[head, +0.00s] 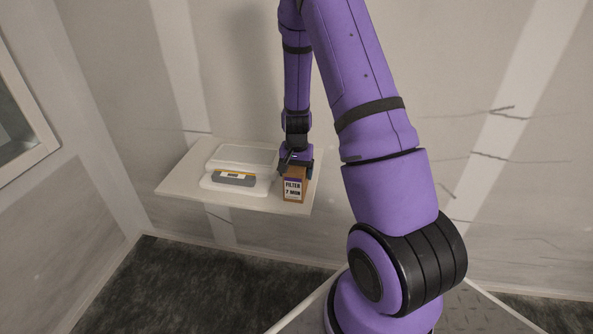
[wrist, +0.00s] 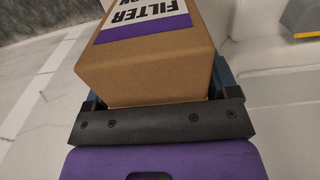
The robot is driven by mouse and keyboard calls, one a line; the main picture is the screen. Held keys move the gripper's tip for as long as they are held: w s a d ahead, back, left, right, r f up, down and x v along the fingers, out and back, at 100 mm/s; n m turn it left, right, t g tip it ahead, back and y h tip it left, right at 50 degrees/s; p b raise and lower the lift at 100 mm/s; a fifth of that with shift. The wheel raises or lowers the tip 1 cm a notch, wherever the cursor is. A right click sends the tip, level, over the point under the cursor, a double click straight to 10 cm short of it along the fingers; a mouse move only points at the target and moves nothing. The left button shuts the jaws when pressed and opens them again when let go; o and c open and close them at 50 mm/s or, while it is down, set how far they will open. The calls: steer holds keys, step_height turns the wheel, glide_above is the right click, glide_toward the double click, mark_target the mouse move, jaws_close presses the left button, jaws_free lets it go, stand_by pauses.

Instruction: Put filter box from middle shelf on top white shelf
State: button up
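The filter box (head: 293,189) is a brown cardboard box with a white and purple label reading FILTER. It is upright at the right end of a pale wall-mounted board (head: 180,184). My gripper (head: 295,170) comes down over its top. In the wrist view the filter box (wrist: 150,62) fills the space between my two fingers (wrist: 155,98), which press against its sides. I cannot tell whether its base touches the board. A white shelf-like unit (head: 245,154) stands on the board just left of the box.
A grey case (head: 234,180) with a yellow stripe lies at the front of the white unit, close to the box. The wall (head: 240,80) is right behind the board. The board's left end is bare. A framed panel (head: 20,120) is at far left.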

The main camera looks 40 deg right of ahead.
steer(key=shift+o, duration=0.8)
